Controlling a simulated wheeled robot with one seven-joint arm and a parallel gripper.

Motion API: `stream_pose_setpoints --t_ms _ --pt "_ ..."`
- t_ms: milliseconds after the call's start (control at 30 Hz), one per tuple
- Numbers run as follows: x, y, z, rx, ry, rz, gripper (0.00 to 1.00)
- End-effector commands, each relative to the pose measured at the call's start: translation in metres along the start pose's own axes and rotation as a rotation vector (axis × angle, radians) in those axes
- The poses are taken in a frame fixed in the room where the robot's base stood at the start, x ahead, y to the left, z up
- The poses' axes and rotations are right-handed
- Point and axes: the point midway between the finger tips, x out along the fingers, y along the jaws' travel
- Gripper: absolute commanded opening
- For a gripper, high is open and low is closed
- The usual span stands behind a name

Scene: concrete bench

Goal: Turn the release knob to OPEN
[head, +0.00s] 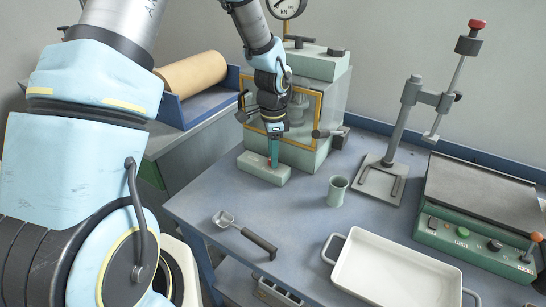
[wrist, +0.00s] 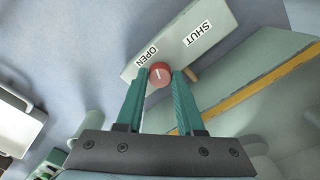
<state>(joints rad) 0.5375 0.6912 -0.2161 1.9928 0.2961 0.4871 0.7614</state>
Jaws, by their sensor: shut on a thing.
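The release knob (wrist: 160,73) is small, round and red with a short white mark on top. It sits on a pale green block (wrist: 212,18) that carries an OPEN label (wrist: 146,57) and a SHUT label (wrist: 198,33). In the wrist view the knob is close to the OPEN label; the mark's exact pointing is hard to tell. My gripper (wrist: 160,72) is shut on the knob, one green finger on each side. In the head view my gripper (head: 273,157) reaches down onto the block (head: 263,172), and its fingers mostly hide the knob.
Behind the block stands a green press with a yellow-framed window (head: 318,105) and a side handle. A green cup (head: 337,191) stands to the right. A scoop (head: 246,234) and white tray (head: 391,283) lie nearer the front. A lever stand (head: 381,180) and a sealer (head: 468,243) are farther right.

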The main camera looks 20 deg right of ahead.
Motion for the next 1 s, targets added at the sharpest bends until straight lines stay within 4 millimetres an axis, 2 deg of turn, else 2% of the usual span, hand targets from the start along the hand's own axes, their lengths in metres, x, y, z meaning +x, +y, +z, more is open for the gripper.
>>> stream_pose_setpoints --t_ms 300,500,1000 --pt "0.0005 -0.0006 0.0004 -0.259 0.000 -0.002 0.00" --pt "0.0003 -0.0004 0.0005 -0.370 0.000 -0.001 0.00" --pt "-0.0003 -0.0004 0.0009 -0.459 -0.001 0.000 0.00"
